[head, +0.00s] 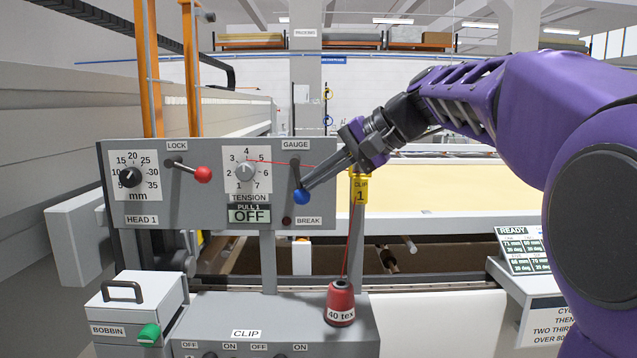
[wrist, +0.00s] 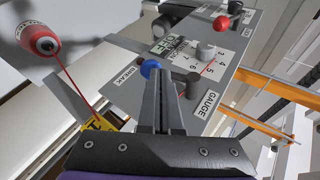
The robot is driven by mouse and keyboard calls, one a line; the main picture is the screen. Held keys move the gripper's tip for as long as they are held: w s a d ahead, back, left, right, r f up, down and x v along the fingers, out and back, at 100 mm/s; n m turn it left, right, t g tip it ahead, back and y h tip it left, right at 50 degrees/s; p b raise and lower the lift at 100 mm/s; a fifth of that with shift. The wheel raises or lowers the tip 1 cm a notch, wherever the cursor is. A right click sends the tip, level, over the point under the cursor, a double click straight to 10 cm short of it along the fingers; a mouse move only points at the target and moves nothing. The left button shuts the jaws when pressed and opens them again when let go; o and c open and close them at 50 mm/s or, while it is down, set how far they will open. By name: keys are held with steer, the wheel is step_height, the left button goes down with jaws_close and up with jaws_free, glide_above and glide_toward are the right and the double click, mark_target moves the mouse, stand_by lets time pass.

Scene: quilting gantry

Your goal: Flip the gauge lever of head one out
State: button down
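The gauge lever of head one hangs down from its pivot under the GAUGE label on the grey head 1 panel (head: 120,205). Its blue knob (head: 301,197) is at the lower end; the wrist view also shows the blue knob (wrist: 150,68). My gripper (head: 308,183) reaches in from the right with its fingertips at the knob. In the wrist view the fingers (wrist: 160,82) lie close together, with the knob at their tips, partly hidden. The knob does not appear between them; I cannot tell whether they touch it.
The red lock lever knob (head: 203,174) and tension dial (head: 245,172) are left of the gauge lever. Red thread runs from the 40 tex cone (head: 341,303) past the yellow clip (head: 359,189) across the panel. A bobbin box (head: 135,308) stands lower left.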

steer(key=shift+a+f, duration=0.25)
steer(key=shift+r, duration=0.15)
steer(key=shift+r+p, duration=0.7)
steer(key=shift+p, duration=0.2)
steer(key=shift+d, duration=0.15)
